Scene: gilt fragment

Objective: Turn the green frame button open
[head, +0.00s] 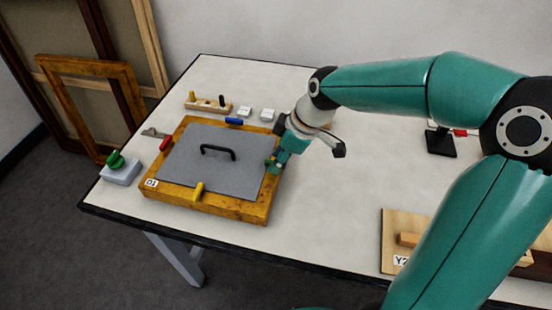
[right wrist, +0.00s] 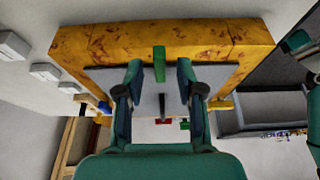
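The green frame button (right wrist: 159,64) shows in the right wrist view, lying across the inner edge of the gilt frame (right wrist: 220,40) and onto the grey backing panel (right wrist: 112,76). My right gripper (right wrist: 160,72) is open, with one finger on each side of the button and a visible gap on both sides. In the head view the right gripper (head: 273,163) is at the right side of the frame (head: 215,206), low over it, and mostly hides the green button there. The panel (head: 190,165) has a black handle (head: 218,151).
The frame also carries a red button (head: 165,143), a blue button (head: 234,121) and a yellow button (head: 197,190). A wooden peg block (head: 205,106) and white boxes (head: 267,115) stand behind. A grey block with a green knob (head: 119,172) is at left.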

